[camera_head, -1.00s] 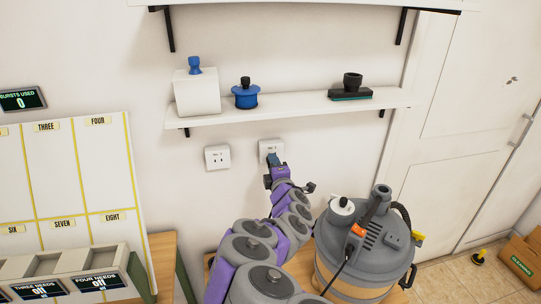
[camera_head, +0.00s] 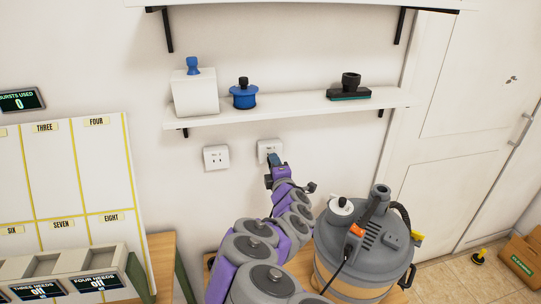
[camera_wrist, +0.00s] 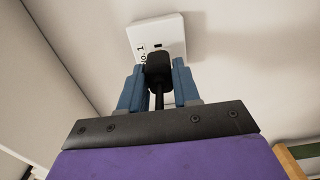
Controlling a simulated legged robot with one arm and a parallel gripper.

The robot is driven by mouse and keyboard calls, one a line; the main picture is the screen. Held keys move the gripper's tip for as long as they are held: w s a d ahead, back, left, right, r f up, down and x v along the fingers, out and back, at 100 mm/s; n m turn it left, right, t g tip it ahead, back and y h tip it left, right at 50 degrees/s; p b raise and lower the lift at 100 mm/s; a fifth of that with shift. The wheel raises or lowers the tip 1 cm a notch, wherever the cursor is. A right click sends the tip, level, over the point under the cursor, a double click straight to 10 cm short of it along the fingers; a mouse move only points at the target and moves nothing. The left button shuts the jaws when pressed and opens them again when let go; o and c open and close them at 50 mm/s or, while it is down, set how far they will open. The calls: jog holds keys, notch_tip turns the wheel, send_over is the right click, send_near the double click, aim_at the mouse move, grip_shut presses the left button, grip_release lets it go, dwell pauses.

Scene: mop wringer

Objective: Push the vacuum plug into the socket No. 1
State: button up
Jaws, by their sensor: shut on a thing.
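The black vacuum plug (camera_wrist: 158,70) is between the blue fingers of my gripper (camera_wrist: 157,82) in the wrist view, with its cord running back toward my wrist. My gripper is shut on it. The white socket marked No. 1 (camera_wrist: 152,34) is straight beyond the plug, and the plug covers its lower part. One dark slot shows above the plug. I cannot tell whether the plug touches the socket face. In the head view my gripper (camera_head: 271,160) is at the right wall socket (camera_head: 264,146) and hides part of it; the plug is hidden there.
A second socket (camera_head: 216,158) is on the wall to the left. A shelf (camera_head: 290,114) with several items is above. The grey and orange vacuum (camera_head: 370,245) stands to the right of my arm. A compartment board (camera_head: 75,180) is at the left.

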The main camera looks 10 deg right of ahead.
jog(key=shift+w, duration=1.3)
dwell(1.1)
jog(key=o, duration=1.1)
